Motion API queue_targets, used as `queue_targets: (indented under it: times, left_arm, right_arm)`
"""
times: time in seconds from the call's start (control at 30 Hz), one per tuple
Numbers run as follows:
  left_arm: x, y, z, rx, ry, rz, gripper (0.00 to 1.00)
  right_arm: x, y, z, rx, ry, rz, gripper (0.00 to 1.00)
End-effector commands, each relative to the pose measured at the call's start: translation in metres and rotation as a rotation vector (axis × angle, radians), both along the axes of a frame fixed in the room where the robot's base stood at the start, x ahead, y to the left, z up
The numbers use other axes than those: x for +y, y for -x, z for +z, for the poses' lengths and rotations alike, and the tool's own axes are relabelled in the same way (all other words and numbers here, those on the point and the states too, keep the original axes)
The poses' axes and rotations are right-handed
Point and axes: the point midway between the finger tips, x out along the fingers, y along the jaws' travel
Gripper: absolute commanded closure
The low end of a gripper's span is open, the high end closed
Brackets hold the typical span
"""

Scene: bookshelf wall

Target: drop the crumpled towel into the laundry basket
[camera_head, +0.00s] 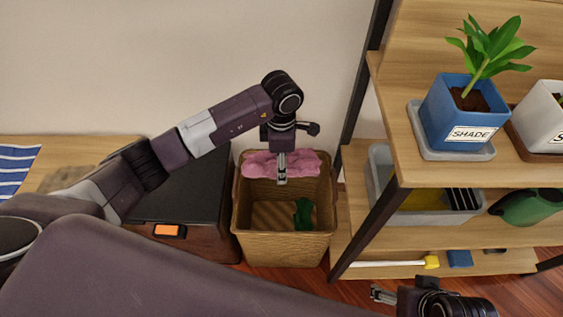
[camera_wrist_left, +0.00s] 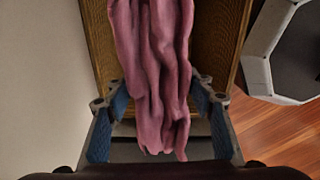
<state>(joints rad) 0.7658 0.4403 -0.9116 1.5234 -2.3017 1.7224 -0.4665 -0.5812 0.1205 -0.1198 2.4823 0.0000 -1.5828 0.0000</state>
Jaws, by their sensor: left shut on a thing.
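The crumpled pink towel (camera_head: 300,164) hangs at the back part of the laundry basket's opening. My left gripper (camera_head: 282,178) is shut on the towel. In the left wrist view, the towel (camera_wrist_left: 158,65) lies in long folds between my left gripper's blue-padded fingers (camera_wrist_left: 160,112). The brown woven laundry basket (camera_head: 284,244) stands on the floor, and its wall also shows in the left wrist view (camera_wrist_left: 222,45). I cannot tell whether the towel touches the basket rim. My right gripper (camera_head: 383,295) is at the lower right, away from the towel; its finger opening is unclear.
A green item (camera_head: 303,213) is inside the basket. A dark box (camera_head: 185,205) with an orange label stands left of the basket. A wooden shelf (camera_head: 412,172) with a blue SHADE pot (camera_head: 457,115) stands close on the right. The wall is behind.

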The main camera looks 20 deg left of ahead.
Motion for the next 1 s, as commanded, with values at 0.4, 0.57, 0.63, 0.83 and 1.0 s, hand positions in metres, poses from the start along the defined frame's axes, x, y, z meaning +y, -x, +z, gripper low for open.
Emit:
queue_targets:
  times: [0.4,0.57,0.63,0.83,1.0]
  left_arm:
    - [-0.0002,0.0003,-0.0111,0.000,-0.001,-0.001,0.72]
    - [-0.0002,0.0003,-0.0111,0.000,0.000,-0.001,0.41]
    - [-0.0002,0.0003,-0.0111,0.000,0.000,-0.001,0.33]
    - [-0.0002,0.0003,-0.0110,0.000,0.000,-0.001,0.30]
    - [-0.0002,-0.0003,-0.0071,-0.001,0.000,-0.001,0.30]
  right_arm:
    - [0.0001,-0.0005,-0.0083,-0.001,0.000,0.000,0.30]
    - [0.0002,-0.0004,-0.0085,-0.001,0.000,0.000,0.30]
    - [0.0002,-0.0004,-0.0085,-0.001,0.000,0.000,0.30]
    - [0.0002,-0.0004,-0.0086,-0.001,0.000,0.000,0.30]
    - [0.0003,-0.0013,-0.0083,-0.003,-0.002,-0.001,0.30]
